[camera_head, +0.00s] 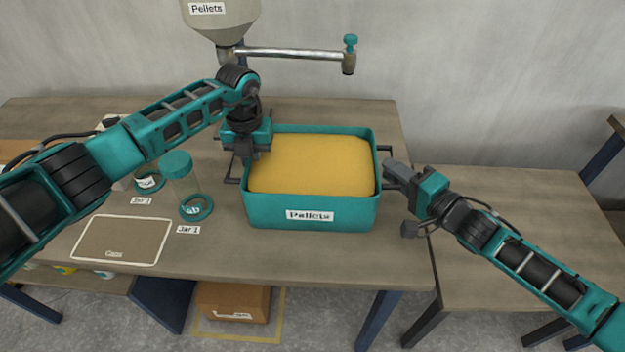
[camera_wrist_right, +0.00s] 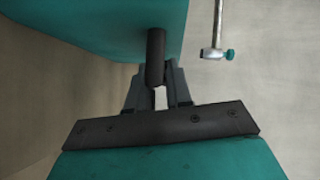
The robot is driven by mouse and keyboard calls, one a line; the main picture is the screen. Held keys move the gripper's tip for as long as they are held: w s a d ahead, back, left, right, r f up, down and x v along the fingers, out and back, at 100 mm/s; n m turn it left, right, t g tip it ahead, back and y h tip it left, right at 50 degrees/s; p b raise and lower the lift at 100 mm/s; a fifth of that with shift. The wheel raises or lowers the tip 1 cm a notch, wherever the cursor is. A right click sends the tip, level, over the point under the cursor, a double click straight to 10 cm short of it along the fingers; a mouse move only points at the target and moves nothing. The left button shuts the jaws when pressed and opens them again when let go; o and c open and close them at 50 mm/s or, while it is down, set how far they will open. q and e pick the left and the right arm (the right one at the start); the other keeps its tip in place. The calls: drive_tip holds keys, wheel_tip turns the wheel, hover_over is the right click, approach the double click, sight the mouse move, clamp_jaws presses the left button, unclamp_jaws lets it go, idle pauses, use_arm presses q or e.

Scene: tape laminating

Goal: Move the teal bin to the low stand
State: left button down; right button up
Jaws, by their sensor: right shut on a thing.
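The teal bin (camera_head: 350,212), labelled "Pellets" and full of yellow pellets, is upright at the right part of the higher table (camera_head: 215,245); I cannot tell whether its base touches the top. My right gripper (camera_head: 392,170) is at the bin's right side, shut on its dark right handle (camera_wrist_right: 156,55), which shows between the fingers in the right wrist view (camera_wrist_right: 158,98). My left gripper (camera_head: 250,150) points down at the bin's left handle (camera_head: 232,170); its fingers are mostly hidden. The low stand (camera_head: 530,225) is the lower wooden table on the right, its top clear apart from my right arm above it.
A pellet hopper (camera_head: 222,22) with a metal pipe (camera_head: 290,54) overhangs the back. A cardboard box (camera_head: 233,300) is below the table.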

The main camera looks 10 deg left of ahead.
clamp_jaws()
idle(0.9)
use_arm(q)
drive_tip(key=shift+w+r, duration=0.15)
drive_tip(key=shift+r, duration=0.05)
use_arm(e)
drive_tip(key=shift+w+r, duration=0.1)
drive_tip(key=shift+r, duration=0.15)
use_arm(q)
drive_tip(key=shift+r, duration=0.1)
use_arm(e)
drive_tip(key=shift+r, duration=0.1)
